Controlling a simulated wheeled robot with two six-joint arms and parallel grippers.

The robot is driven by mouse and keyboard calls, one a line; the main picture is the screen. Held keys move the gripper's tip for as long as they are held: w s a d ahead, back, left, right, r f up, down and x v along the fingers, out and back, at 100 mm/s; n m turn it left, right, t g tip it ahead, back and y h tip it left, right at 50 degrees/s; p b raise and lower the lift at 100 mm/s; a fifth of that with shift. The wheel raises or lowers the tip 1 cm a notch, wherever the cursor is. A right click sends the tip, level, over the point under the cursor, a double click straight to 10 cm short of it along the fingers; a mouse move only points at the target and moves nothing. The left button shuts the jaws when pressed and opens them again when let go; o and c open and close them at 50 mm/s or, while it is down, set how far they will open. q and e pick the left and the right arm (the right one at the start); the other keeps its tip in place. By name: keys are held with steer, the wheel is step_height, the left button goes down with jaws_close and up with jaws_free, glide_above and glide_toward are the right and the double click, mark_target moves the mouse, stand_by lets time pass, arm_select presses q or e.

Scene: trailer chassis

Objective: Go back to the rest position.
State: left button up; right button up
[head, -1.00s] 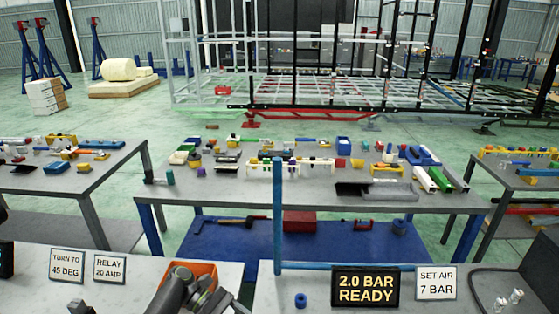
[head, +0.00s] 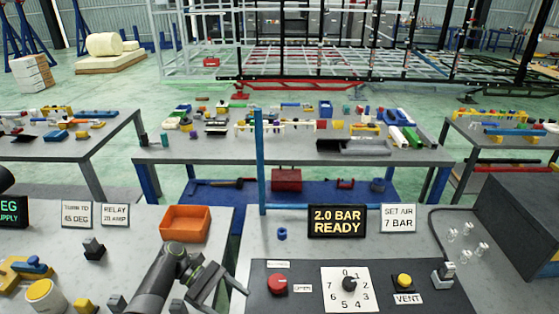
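My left gripper (head: 220,291) is low in the head view, left of the middle, over the near bench. Its dark arm comes up from the bottom edge and bends over towards the right. Its fingers look spread apart, with nothing seen between them. It is in front of the orange bin (head: 186,223) and left of the red button (head: 278,283), apart from both in the picture. My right gripper is not in view.
The control panel has a numbered dial (head: 347,288), a yellow VENT button (head: 404,280) and a lit "2.0 BAR READY" display (head: 337,221). A blue post (head: 259,165) stands behind it. A dark box (head: 520,220) is at right. Small parts lie at left.

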arm_select(q)
steer(key=f, duration=0.1)
steer(key=s+a+f, duration=0.1)
steer(key=f+m+y, duration=0.1)
steer(key=shift+s+a+f+t, duration=0.2)
steer(key=shift+t, duration=0.1)
steer(key=s+a+f+m+t+y, duration=0.45)
steer(key=s+a+m, duration=0.2)
steer(key=s, duration=0.55)
steer(key=s+a+r+m+t+y, duration=0.4)
steer(key=s+a+r+y, duration=0.5)
steer(key=s, duration=0.4)
step_height(320, 180, down, 30)
steer(key=a+f+g+h+b, duration=0.1)
steer(key=a+h+b, duration=0.15)
steer(key=b, duration=0.45)
steer(key=s+f+b, duration=0.2)
steer(key=s+f, duration=0.5)
steer(key=f, duration=0.3)
steer(key=s+d+f+g+b, duration=0.1)
steer(key=s+f+b, duration=0.2)
steer(key=s+f, duration=0.5)
step_height(320, 180, down, 3)
steer(key=shift+s+r+y, duration=0.15)
steer(key=shift+r+y, duration=0.05)
steer(key=shift+y, duration=0.1)
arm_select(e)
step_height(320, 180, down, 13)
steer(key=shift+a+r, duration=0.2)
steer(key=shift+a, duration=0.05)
